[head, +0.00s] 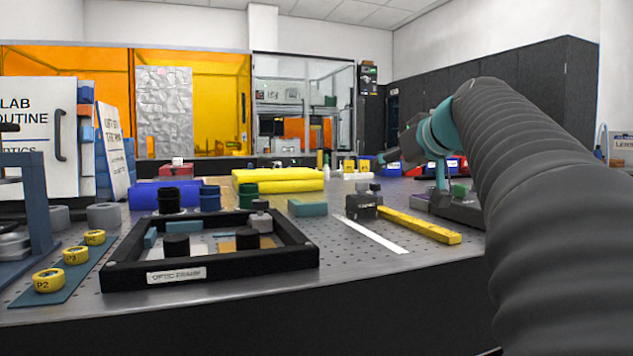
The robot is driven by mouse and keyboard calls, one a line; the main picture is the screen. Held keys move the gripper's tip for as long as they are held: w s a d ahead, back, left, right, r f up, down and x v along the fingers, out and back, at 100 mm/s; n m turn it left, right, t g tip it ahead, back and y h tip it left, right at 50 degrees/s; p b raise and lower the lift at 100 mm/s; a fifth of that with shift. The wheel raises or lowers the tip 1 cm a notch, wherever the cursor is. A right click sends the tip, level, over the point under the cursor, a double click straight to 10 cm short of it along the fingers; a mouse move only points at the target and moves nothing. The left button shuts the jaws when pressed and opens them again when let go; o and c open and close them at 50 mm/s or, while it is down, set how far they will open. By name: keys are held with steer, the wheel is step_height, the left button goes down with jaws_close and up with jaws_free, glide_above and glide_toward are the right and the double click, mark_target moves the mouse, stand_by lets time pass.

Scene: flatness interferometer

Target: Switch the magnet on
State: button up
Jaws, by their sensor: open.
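A black tray labelled optic frame (210,285) holds several pieces at front left. A white strip (371,234) lies beside the yellow bar. A teal block (307,208) stands left of the dark block. Yellow pucks (76,255) line the left side. The table's front right is fairly clear.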

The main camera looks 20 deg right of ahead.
mark_target(363, 183)
steer(key=x, duration=1.3)
steer(key=shift+w+f+p, duration=0.15)
steer(key=shift+w+p, duration=0.15)
steer(key=shift+p, duration=0.1)
jaws_close()
